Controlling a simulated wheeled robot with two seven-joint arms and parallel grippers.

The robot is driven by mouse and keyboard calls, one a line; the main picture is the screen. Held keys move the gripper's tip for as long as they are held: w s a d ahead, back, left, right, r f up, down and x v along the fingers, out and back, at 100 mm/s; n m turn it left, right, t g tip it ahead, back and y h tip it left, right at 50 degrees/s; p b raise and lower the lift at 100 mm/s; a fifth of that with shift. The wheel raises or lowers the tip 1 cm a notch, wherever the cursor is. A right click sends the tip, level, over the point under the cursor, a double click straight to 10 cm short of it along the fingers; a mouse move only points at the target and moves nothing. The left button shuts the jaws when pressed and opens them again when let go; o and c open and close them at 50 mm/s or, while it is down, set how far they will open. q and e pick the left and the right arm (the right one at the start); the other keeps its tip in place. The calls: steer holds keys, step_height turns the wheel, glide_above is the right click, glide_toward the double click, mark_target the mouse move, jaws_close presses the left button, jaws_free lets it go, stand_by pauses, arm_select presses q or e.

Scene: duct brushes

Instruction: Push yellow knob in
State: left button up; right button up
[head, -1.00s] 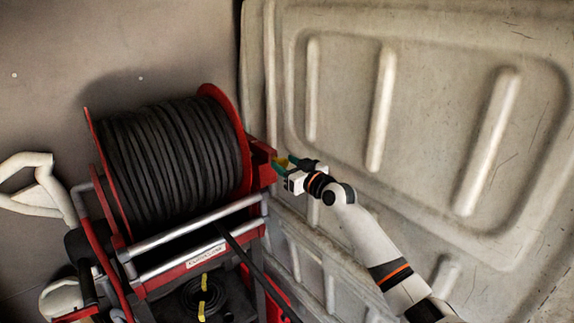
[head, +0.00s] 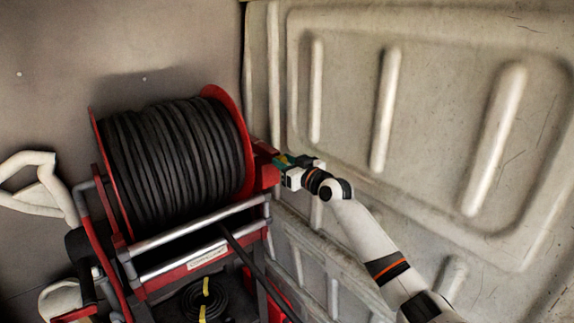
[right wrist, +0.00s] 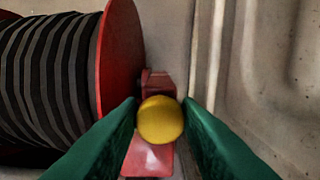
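The yellow knob (right wrist: 160,120) is round and sits on a red bracket (right wrist: 152,160) at the right side of the hose reel. In the right wrist view it lies between the two green fingers of my right gripper (right wrist: 160,108), and no gap shows at either side of it. In the head view my right gripper (head: 282,162) is at the bracket, right of the reel, and mostly hides the knob. The reel (head: 175,160) carries a coiled black hose between red discs. My left gripper is not in view.
A pale ribbed wall panel (head: 430,130) stands close behind and right of my right arm. A metal bar (head: 195,223) crosses the reel's front. A white handle (head: 40,190) is at the far left. A black coil with yellow ties (head: 203,300) lies below the reel.

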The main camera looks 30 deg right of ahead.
steer(key=o, duration=0.3)
steer(key=shift+w+r, duration=0.1)
steer(key=shift+r, duration=0.05)
steer(key=shift+o, duration=0.5)
steer(key=shift+w, duration=0.2)
steer(key=shift+s, duration=0.15)
steer(key=s+b, duration=0.3)
steer(key=s, duration=0.8)
steer(key=shift+s+d, duration=0.35)
steer(key=shift+d, duration=0.1)
